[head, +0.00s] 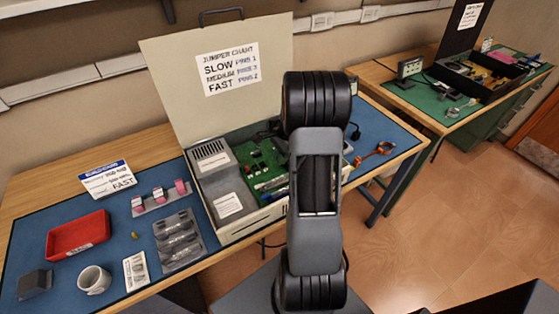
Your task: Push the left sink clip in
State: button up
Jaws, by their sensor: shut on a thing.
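An open equipment case (250,222) stands on the blue mat (60,222) of the near workbench. Inside it lies a green circuit board (250,155) with small parts on it, some red and some white. I cannot make out the left sink clip; the board's parts are too small to tell apart, and my arm covers the right part of the case. My arm stands upright in front of the case, and my gripper is hidden behind it.
The raised lid (165,85) carries a jumper chart (227,69). Left of the case are a red tray (78,234), a grey mug (95,280), a moulded grey tray (178,240) and a pink-topped rack (160,199). An orange item (378,152) lies right. A second bench (440,115) stands beyond.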

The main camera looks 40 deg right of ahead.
jog(key=shift+d+r+p, duration=0.45)
jog(key=shift+d+p, duration=0.1)
jog(key=shift+p, duration=0.1)
dwell(1.1)
jog(key=o, duration=0.4)
jog(key=shift+s, duration=0.1)
jog(key=shift+c, duration=0.2)
jog(key=shift+a+r+p, duration=0.15)
jog(key=shift+r+p, duration=1.3)
jog(key=shift+r, duration=0.3)
jog(key=shift+a+r+p, duration=0.1)
jog(key=shift+r+p, duration=1.3)
jog(key=shift+r, duration=0.35)
